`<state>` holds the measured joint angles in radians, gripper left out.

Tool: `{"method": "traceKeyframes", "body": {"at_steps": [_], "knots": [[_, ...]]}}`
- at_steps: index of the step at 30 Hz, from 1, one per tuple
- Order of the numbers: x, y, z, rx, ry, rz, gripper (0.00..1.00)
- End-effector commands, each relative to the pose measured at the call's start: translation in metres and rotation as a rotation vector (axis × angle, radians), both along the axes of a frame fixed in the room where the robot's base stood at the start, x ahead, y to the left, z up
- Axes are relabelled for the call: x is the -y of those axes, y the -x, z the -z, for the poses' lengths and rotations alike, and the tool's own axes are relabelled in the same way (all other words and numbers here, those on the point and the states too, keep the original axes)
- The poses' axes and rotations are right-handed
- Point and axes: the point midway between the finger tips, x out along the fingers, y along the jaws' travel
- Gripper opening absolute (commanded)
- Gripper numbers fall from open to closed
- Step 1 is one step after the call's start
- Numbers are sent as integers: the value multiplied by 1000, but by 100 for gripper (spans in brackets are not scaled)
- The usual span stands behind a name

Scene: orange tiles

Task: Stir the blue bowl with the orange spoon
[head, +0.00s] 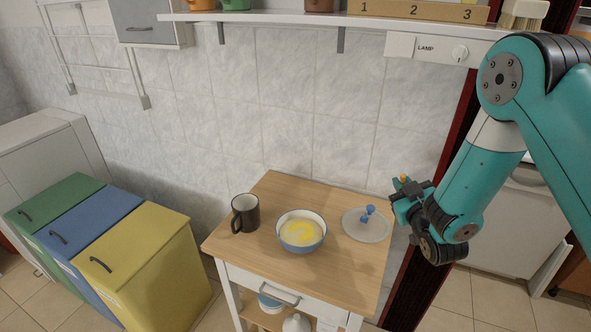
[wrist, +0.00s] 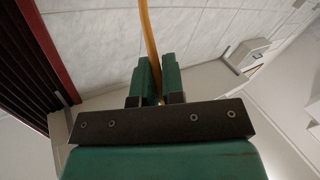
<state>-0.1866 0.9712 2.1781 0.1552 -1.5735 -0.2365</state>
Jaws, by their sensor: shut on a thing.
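The blue bowl (head: 301,249) stands upright on the small wooden table, with a pale cream and yellow filling in it. My gripper (head: 400,196) is at the right of the head view, to the right of the table's plate and well apart from the bowl. In the wrist view my gripper (wrist: 156,78) has its green fingers shut on the orange spoon (wrist: 149,36), whose thin shaft runs up out of the picture. The spoon's bowl end is not visible. In the head view only a small orange bit shows at the gripper.
On the wooden table (head: 286,190), a dark mug (head: 250,214) stands left of the bowl and a grey plate (head: 352,228) with a small blue object (head: 367,214) lies right of it. A shelf (head: 300,19) hangs above. Green, blue and yellow bins (head: 150,255) stand left.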

Motion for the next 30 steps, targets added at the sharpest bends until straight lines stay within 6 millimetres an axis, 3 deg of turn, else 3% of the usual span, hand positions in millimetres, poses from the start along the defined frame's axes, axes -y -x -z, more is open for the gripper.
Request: {"method": "traceKeyframes", "body": {"at_steps": [1, 6, 9, 12, 18, 30], "knots": [[-33, -2, -11, -6, -18, -65, 0], [-128, 3, -20, -34, -93, -241, 0], [-172, 11, -24, -49, -129, -316, 0], [-202, 19, -26, -62, -155, -366, 0], [-226, 26, -26, -72, -179, -404, 0], [-227, 29, -16, -71, -181, -405, 0]]}}
